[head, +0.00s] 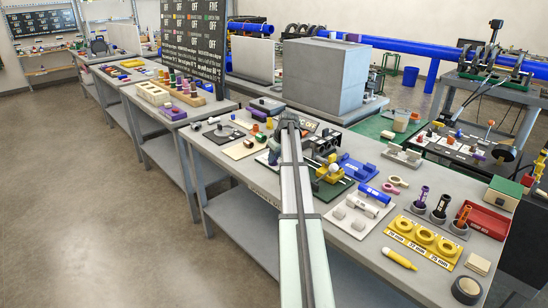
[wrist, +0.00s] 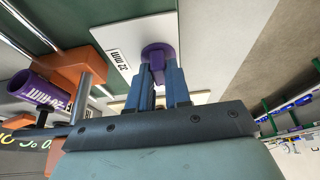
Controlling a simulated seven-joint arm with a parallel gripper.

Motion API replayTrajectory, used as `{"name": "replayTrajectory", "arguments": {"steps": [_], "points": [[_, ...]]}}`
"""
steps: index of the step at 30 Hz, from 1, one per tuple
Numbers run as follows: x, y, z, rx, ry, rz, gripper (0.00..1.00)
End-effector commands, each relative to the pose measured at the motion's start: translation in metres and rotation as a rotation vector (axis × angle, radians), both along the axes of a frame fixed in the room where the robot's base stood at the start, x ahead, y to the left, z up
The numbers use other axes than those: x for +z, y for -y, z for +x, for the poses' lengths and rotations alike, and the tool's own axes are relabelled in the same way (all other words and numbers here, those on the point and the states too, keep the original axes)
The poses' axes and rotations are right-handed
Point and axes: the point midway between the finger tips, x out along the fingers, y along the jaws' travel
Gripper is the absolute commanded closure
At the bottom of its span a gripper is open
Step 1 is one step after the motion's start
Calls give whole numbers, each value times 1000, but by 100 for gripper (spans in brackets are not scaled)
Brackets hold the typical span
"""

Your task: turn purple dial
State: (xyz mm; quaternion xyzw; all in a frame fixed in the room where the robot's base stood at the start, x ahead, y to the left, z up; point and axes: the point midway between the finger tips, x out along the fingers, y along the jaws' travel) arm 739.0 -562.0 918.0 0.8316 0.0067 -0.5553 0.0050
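In the wrist view, the purple dial (wrist: 157,52) stands out from a white plate marked 32 mm (wrist: 120,57). The two blue-grey fingers of my gripper (wrist: 160,82) are close together, one on each side of the dial's purple grip, with little gap left. The fingertips seem to touch it. In the head view, my gripper (head: 290,123) is at the fusion device in the middle of the cart; my arm hides the dial there.
In the wrist view, a purple pipe marked 32 mm (wrist: 40,92) sits in an orange clamp (wrist: 82,66) left of my fingers, near metal rods. In the head view, a large grey box (head: 325,75) stands behind my gripper. Blue clamps (head: 357,169) and yellow rings (head: 424,236) lie to the right.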

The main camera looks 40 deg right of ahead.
Motion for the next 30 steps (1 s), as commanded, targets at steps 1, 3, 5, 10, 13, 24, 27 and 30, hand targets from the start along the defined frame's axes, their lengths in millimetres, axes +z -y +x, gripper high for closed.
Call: {"name": "replayTrajectory", "arguments": {"steps": [1,3,5,10,13,24,27,30], "points": [[-3,-2,-2,2,-7,4,74],[-3,-1,-1,2,-6,4,68],[-3,-1,-1,1,-5,3,62],[-1,-1,-1,-1,-3,1,57],[-1,0,-1,-1,-2,1,57],[37,0,-16,-2,0,0,57],[56,0,-24,-3,0,-1,57],[74,0,-31,-1,0,-1,57]]}}
